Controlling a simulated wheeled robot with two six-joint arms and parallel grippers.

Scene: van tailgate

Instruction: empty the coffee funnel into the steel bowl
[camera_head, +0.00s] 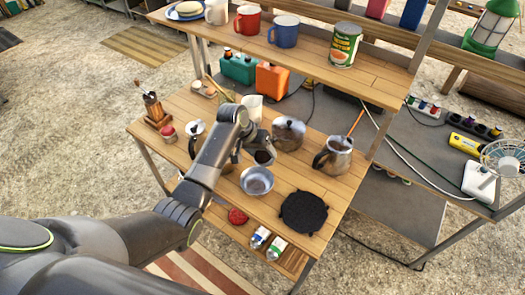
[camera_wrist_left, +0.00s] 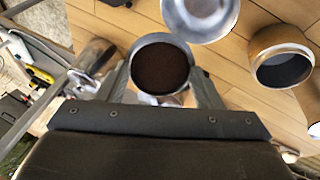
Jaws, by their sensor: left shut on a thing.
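The coffee funnel (camera_wrist_left: 160,68) is a round metal cup filled with dark brown coffee grounds in the left wrist view. My left gripper (camera_wrist_left: 163,88) is shut on it, with a finger on each side. In the head view the funnel (camera_head: 264,157) shows as a dark round shape at the end of my left arm, above the wooden table. The steel bowl (camera_head: 257,181) is on the table just in front of it and looks empty. The bowl (camera_wrist_left: 200,14) also shows at the top of the left wrist view, beside the funnel. My right gripper is not in view.
A steel kettle (camera_head: 289,134) and a steel pitcher (camera_head: 333,158) stand behind and to the right. A black round trivet (camera_head: 304,212) lies right of the bowl. An open metal vessel (camera_wrist_left: 283,60) is near the bowl. A shelf (camera_head: 300,64) with mugs overhangs the back.

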